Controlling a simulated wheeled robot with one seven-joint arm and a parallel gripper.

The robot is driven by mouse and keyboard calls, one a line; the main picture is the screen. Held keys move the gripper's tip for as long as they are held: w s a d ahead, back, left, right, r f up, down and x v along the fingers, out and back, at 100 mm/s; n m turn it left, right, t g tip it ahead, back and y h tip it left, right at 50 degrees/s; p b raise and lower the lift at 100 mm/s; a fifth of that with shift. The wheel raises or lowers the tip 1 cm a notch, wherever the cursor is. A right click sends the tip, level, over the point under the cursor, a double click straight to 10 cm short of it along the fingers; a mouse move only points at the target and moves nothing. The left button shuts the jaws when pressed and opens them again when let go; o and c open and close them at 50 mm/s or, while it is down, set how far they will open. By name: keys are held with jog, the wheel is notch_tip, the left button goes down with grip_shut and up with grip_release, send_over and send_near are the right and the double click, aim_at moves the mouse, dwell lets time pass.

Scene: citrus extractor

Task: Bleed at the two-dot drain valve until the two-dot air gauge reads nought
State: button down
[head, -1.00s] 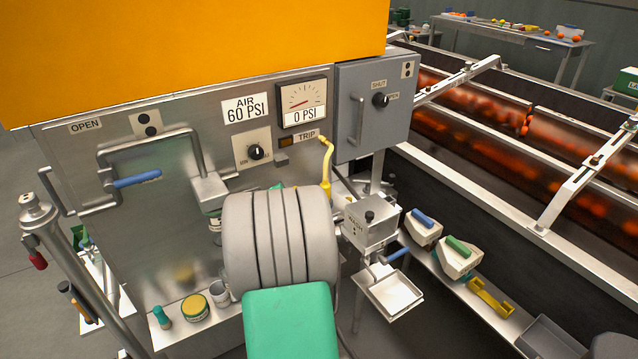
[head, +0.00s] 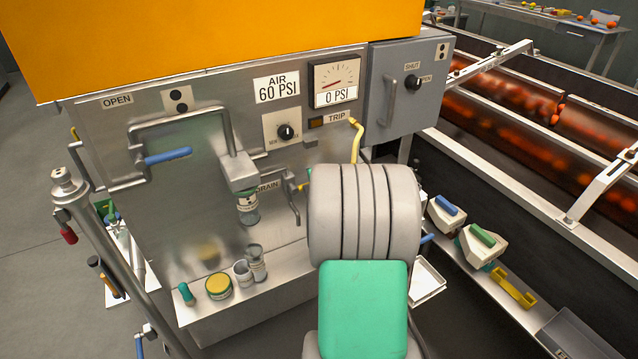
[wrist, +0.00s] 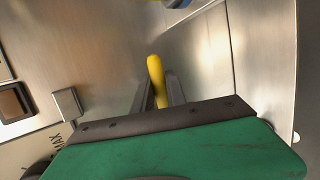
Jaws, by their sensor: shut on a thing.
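The air gauge (head: 334,84) is on the steel panel (head: 215,140), beside an "AIR 60 PSI" plate (head: 276,88). Its readout shows 0 PSI and its red needle lies low to the left. A two-dot plate (head: 178,99) is at the panel's upper left. The "DRAIN" label (head: 268,186) is lower down, with a bent metal pipe (head: 295,206) and a small yellow part (head: 303,187) beside it. In the wrist view, my gripper (wrist: 157,92) is shut on a yellow handle (wrist: 155,68), apparently the drain valve's.
A yellow trip lever (head: 357,142) hangs close above my arm. A grey switch box (head: 408,90) with two dots is to its right. A jar (head: 247,208) stands under a spout, and cups and tins stand on the lower shelf (head: 215,312).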

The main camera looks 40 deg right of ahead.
jog(key=shift+f, duration=0.2)
jog(key=c, duration=1.3)
grip_release()
jog(key=shift+r, duration=0.1)
jog(key=shift+c, duration=0.2)
jog(key=shift+s+r, duration=0.1)
jog(key=v, duration=0.7)
jog(key=shift+s+a+p, duration=0.2)
jog(key=shift+s+p, duration=0.05)
jog(key=shift+p, duration=0.05)
